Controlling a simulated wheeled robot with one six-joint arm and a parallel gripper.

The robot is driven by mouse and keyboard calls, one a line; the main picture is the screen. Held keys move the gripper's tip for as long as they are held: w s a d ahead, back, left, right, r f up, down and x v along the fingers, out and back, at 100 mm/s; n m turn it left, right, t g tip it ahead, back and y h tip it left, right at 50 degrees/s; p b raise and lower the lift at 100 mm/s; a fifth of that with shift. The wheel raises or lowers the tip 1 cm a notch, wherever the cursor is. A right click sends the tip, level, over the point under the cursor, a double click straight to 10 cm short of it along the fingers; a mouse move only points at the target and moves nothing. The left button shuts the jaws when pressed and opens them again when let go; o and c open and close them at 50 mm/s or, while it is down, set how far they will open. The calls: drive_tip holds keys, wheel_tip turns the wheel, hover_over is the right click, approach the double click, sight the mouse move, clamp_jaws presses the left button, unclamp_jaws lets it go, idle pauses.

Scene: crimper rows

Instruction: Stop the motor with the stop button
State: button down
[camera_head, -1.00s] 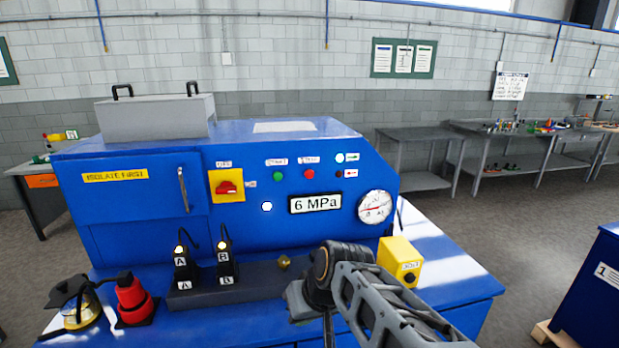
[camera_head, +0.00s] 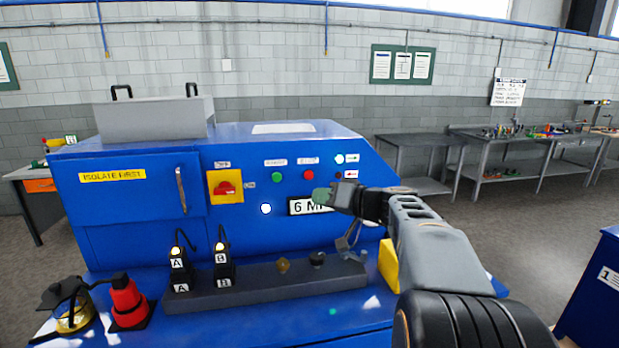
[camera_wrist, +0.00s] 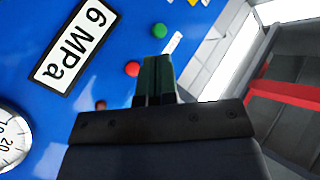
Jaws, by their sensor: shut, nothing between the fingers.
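The red stop button (camera_head: 309,175) sits on the blue machine's (camera_head: 120,225) front panel, right of the green button (camera_head: 278,177). In the wrist view the red button (camera_wrist: 132,68) lies just left of my fingertips, and the green button (camera_wrist: 159,30) lies beyond them. My gripper (camera_head: 322,196) is shut and empty, with green-tipped fingers. In the head view it appears just below and right of the red button, over the right part of the 6 MPa display (camera_head: 298,207). I see no clear contact with the button; the exact gap cannot be told.
A red-and-yellow rotary switch (camera_head: 226,187) is left of the buttons. A white lamp (camera_head: 339,159) glows to their right. The pressure gauge (camera_wrist: 12,138) shows in the wrist view; my arm hides it in the head view. A yellow box (camera_head: 388,262) stands beside my arm.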

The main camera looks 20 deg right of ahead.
sight(309, 175)
drive_tip(key=shift+w+d+p, duration=0.25)
drive_tip(key=shift+w+p, duration=0.5)
drive_tip(key=shift+w, duration=0.7)
drive_tip(key=shift+w+d+p, duration=0.3)
drive_tip(key=shift+w+p, duration=0.5)
drive_tip(key=shift+w, duration=0.6)
drive_tip(key=shift+w+d+p, duration=0.25)
drive_tip(key=shift+w+p, duration=0.5)
drive_tip(key=shift+w, duration=0.7)
drive_tip(key=shift+w+f, duration=0.1)
drive_tip(key=shift+w+d+b, duration=0.1)
drive_tip(key=shift+w+b, duration=0.25)
drive_tip(key=shift+b, duration=0.05)
